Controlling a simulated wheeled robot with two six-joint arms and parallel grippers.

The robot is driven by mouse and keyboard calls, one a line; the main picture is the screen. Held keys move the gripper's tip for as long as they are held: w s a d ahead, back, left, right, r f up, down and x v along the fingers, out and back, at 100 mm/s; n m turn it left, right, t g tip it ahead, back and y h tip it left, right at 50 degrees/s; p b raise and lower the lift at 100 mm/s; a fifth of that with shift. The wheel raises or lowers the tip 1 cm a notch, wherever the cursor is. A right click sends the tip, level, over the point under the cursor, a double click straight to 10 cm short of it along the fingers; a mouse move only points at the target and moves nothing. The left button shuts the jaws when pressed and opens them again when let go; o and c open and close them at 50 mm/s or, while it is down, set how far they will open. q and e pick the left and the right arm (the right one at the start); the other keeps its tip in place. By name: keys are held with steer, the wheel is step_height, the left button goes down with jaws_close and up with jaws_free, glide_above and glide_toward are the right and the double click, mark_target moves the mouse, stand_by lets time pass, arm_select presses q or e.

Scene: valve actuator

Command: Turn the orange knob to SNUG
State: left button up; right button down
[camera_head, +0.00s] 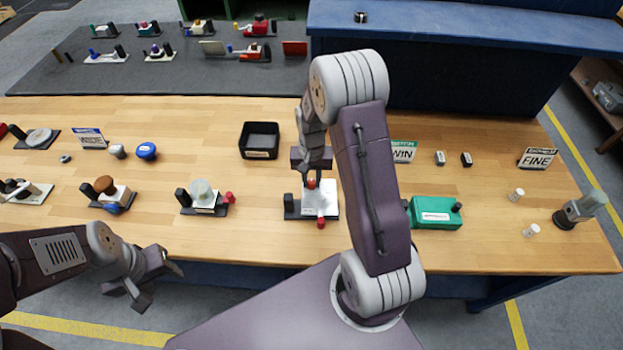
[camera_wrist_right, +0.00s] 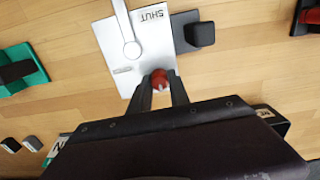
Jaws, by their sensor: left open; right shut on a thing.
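The plate (camera_wrist_right: 150,45) there carries the word SHUT and a round silver part with a bar. No SNUG mark is readable. In the head view my right gripper (camera_head: 311,173) comes down from above. My left gripper (camera_head: 155,282) is open and empty, off the table's front edge.
A black block (camera_wrist_right: 201,34) stands beside the plate. A green device (camera_head: 436,212) is to the right, a clear-domed device (camera_head: 203,195) to the left. A black tray (camera_head: 259,140) lies behind. The tabletop (camera_head: 250,225) between the clear-domed device and the plate is bare.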

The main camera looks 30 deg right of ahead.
mark_target(312, 181)
steer(key=c, duration=1.2)
jaws_free()
step_height(312, 181, up, 9)
steer(key=shift+r+b, duration=0.1)
steer(key=shift+b, duration=0.3)
